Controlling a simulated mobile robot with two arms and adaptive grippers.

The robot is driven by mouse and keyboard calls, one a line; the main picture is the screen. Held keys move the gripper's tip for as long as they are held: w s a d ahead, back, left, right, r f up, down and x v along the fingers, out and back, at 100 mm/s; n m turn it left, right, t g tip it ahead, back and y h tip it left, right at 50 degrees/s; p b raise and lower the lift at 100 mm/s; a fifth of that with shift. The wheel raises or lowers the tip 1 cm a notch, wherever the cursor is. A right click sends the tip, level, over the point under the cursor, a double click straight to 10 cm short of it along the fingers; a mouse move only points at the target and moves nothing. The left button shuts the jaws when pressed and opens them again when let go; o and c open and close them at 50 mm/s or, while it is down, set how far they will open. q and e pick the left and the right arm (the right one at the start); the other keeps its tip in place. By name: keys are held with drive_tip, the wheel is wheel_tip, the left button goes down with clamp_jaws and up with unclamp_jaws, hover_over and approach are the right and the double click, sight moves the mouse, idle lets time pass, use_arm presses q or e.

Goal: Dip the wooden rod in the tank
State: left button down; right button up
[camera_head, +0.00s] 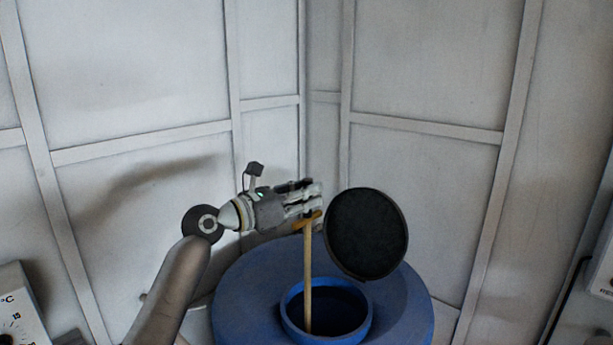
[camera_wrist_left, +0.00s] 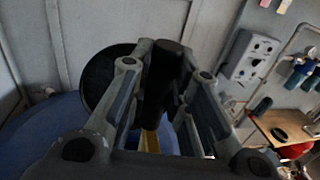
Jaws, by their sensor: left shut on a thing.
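The wooden rod (camera_head: 308,275) hangs upright below my left gripper (camera_head: 316,202), with a short crosspiece at its top. My left gripper is shut on the rod's top end. The rod's lower end is inside the round opening of the blue tank (camera_head: 240,305); I cannot tell how deep it reaches. In the left wrist view, part of the rod (camera_wrist_left: 150,141) shows between the fingers, mostly hidden by them. The tank's round black lid (camera_head: 367,234) stands open, tilted up to the right of the gripper. My right gripper is not in view.
White panelled walls (camera_head: 420,80) meet in a corner close behind the tank. A box with a dial (camera_head: 20,310) is at the lower left. The left wrist view shows a wall control box (camera_wrist_left: 250,58) and a wooden table (camera_wrist_left: 285,130) at the right.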

use_arm(q)
drive_tip(key=b, duration=0.1)
hover_over(307, 300)
drive_tip(key=f, duration=0.4)
drive_tip(key=shift+w+a, duration=0.15)
drive_tip(key=shift+w, duration=0.15)
wheel_tip(307, 300, down, 5)
drive_tip(key=b, duration=0.6)
drive_tip(key=shift+b, duration=0.35)
drive_tip(key=shift+f, duration=0.4)
wheel_tip(307, 300, down, 16)
drive_tip(key=b, duration=0.6)
drive_tip(key=shift+f+b, duration=0.55)
drive_tip(key=shift+f, duration=0.95)
